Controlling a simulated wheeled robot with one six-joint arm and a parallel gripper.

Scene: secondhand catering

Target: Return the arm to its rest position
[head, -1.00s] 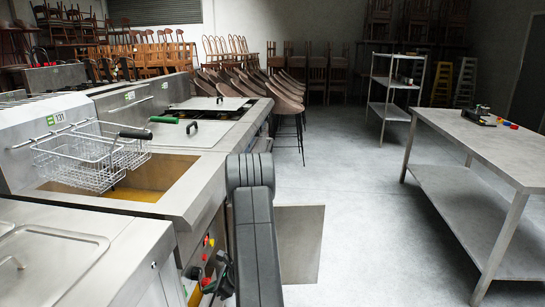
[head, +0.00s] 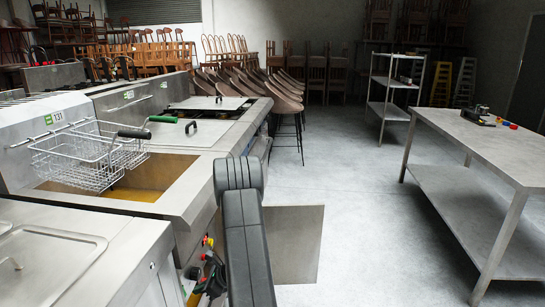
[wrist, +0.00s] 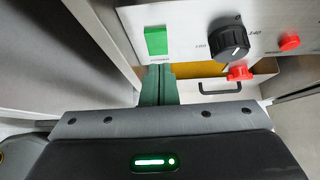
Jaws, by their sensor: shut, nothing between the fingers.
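My dark grey arm (head: 245,235) stands in the lower middle of the head view, in front of the fryer's front. My gripper (wrist: 158,76) shows in the wrist view as two green fingers together, with nothing held. In that view the fingers point toward the space below a metal control panel (wrist: 195,28). In the head view the gripper is mostly hidden beside the arm, low against the fryer's front.
Wire baskets (head: 85,160) hang over the fryer tank (head: 175,178). An open fryer door (head: 294,240) stands right of my arm. A steel table (head: 480,150) is at the right; floor between is clear.

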